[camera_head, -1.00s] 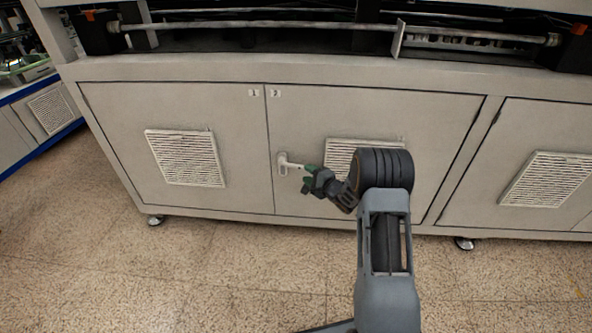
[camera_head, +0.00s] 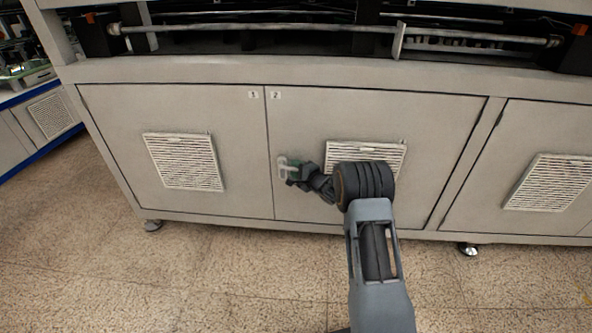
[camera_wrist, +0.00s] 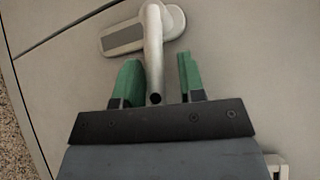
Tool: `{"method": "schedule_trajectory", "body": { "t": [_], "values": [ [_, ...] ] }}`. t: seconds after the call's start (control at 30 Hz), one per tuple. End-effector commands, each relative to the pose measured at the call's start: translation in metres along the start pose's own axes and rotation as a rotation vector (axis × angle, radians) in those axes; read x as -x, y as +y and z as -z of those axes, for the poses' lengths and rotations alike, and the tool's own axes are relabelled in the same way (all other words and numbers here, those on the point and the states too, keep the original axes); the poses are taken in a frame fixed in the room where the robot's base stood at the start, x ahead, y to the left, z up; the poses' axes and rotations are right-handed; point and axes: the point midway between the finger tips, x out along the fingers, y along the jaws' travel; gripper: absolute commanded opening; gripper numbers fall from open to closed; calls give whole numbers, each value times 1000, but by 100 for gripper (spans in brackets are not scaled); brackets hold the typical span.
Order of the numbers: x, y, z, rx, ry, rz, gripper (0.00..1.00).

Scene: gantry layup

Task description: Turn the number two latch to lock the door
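The number two door (camera_head: 420,130) bears a small "2" label (camera_head: 275,95) and sits flush in the cabinet front. Its pale latch (camera_head: 283,165) is near the door's left edge, with the handle sticking out to the right, across its upright backplate. The backplate also shows in the wrist view (camera_wrist: 122,39). My gripper (camera_head: 295,171) is at the handle, covering part of it. In the wrist view my gripper (camera_wrist: 160,78) has its green fingers apart, one on each side of the latch handle (camera_wrist: 153,55). A gap shows on the right; left-finger contact is unclear.
The number one door (camera_head: 115,120) with its vent (camera_head: 184,162) is to the left, also flush. Another vent (camera_head: 365,155) is behind my arm on the number two door. The speckled floor (camera_head: 240,270) in front is clear. A rail (camera_head: 330,27) runs above the cabinet.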

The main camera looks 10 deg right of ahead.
Motion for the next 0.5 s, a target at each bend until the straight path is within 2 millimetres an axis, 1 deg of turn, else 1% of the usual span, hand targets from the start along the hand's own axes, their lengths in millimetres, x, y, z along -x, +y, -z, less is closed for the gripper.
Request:
{"method": "schedule_trajectory", "body": {
  "t": [0.03, 0.07, 0.37, 0.5],
  "values": [
    [0, 0, 0, 0, 0, 0, 32],
    [0, 0, 0, 0, 0, 0, 29],
    [0, 0, 0, 1, 0, 0, 0],
    [0, 0, 0, 1, 0, 0, 0]
  ]
}}
